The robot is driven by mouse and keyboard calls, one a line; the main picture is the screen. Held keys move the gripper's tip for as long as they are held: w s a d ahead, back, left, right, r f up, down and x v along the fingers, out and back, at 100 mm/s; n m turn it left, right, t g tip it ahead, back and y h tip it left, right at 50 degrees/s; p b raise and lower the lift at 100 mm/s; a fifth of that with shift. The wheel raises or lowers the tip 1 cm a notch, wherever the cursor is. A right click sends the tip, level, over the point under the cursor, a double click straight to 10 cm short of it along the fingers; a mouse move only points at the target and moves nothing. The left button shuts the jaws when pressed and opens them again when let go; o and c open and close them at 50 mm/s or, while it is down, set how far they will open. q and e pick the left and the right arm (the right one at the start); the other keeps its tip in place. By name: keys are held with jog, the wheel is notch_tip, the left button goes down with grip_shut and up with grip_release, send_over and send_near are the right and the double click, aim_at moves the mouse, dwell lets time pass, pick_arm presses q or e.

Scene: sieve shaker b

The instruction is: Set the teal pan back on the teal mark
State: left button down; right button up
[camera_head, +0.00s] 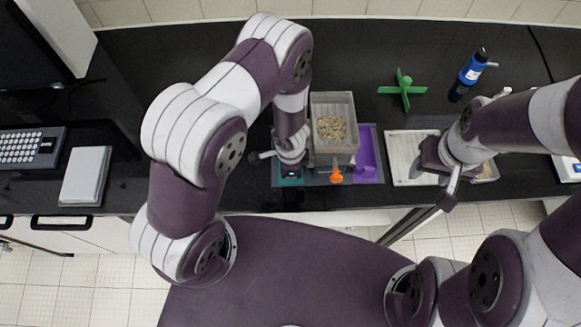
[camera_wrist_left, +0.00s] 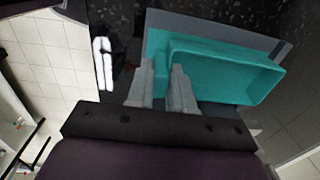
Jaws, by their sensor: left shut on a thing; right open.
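The teal pan (camera_wrist_left: 225,75), an open rectangular tray, fills the upper right of the left wrist view. My left gripper (camera_wrist_left: 165,80) is shut on its near-left end wall. A flat teal area, apparently the teal mark (camera_wrist_left: 155,42), shows beside and partly under the pan; I cannot tell whether the pan touches it. In the head view my left gripper (camera_head: 291,165) is left of the grey shaker box, above a teal patch; the arm hides most of the pan there. My right gripper (camera_head: 442,180) is open and empty above the front of the white tray.
The grey box (camera_head: 333,105) of pale grains has an orange knob (camera_head: 336,177). A green cross (camera_head: 403,90) and blue bottle (camera_head: 470,75) are behind. The counter's front edge is close.

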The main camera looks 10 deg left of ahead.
pick_arm(q)
jog(key=shift+f+b, duration=0.5)
jog(key=shift+f, duration=0.05)
jog(key=c, duration=0.9)
grip_release()
jog(key=shift+r, duration=0.1)
jog(key=shift+r, duration=0.1)
jog(key=r+p, duration=0.2)
jog(key=r, duration=0.2)
jog(key=r+p, duration=0.1)
jog(key=r, duration=0.3)
jog(key=r+p, duration=0.2)
jog(key=r, duration=0.2)
jog(key=shift+s+r+p, duration=0.25)
jog(key=shift+p, duration=0.05)
